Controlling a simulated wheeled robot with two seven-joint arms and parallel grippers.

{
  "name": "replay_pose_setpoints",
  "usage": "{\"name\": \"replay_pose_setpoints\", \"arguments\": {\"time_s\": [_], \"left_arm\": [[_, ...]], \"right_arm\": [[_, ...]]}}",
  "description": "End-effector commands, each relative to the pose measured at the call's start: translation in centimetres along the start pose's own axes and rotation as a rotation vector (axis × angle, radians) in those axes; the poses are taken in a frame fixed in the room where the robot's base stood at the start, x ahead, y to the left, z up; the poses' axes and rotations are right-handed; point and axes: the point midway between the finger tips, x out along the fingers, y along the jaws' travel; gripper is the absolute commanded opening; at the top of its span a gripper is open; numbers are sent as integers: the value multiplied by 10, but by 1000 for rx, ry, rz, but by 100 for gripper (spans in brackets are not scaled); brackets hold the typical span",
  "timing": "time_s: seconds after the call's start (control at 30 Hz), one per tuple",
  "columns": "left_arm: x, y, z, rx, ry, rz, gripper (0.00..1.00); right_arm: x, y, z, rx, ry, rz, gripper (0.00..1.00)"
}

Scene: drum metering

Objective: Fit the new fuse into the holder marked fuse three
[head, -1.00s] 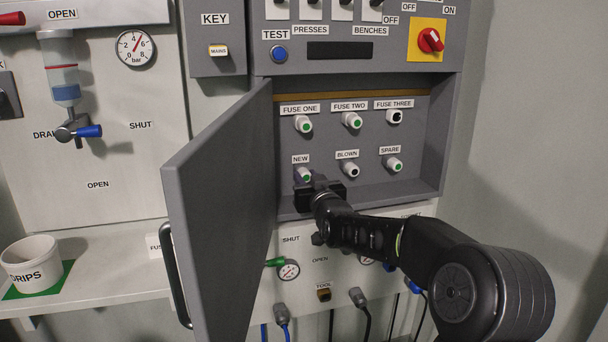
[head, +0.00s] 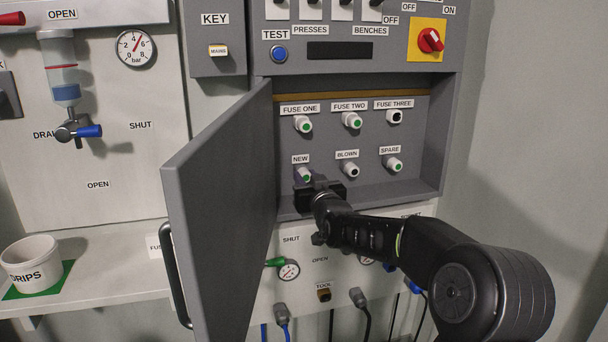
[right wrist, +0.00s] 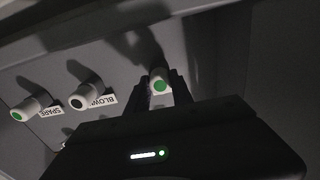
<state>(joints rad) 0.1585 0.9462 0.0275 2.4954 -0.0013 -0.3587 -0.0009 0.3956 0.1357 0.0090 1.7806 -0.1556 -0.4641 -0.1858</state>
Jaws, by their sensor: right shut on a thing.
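The new fuse (head: 305,174), white with a green end, sits at the NEW place in the open fuse box. My right gripper (head: 309,183) is shut on it; the right wrist view shows the fuse (right wrist: 159,82) between the two fingers (right wrist: 155,92). White fuses with green ends sit at fuse one (head: 303,124) and fuse two (head: 352,120). My left gripper is not in view.
The blown fuse (head: 350,170) with a dark end and the spare fuse (head: 393,164) are right of the new fuse. The open grey door (head: 215,200) stands left of my right gripper. The box's right wall (head: 442,130) and floor lip bound the space.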

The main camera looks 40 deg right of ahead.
Motion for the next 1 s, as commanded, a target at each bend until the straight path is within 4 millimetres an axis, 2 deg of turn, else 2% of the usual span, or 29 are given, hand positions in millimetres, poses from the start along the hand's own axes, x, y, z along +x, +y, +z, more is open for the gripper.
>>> {"name": "replay_pose_setpoints", "arguments": {"time_s": [0.27,1.0], "left_arm": [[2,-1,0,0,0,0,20],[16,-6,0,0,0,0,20]], "right_arm": [[-3,-1,0,0,0,-1,0],[-32,0,0,0,1,0,0]]}}
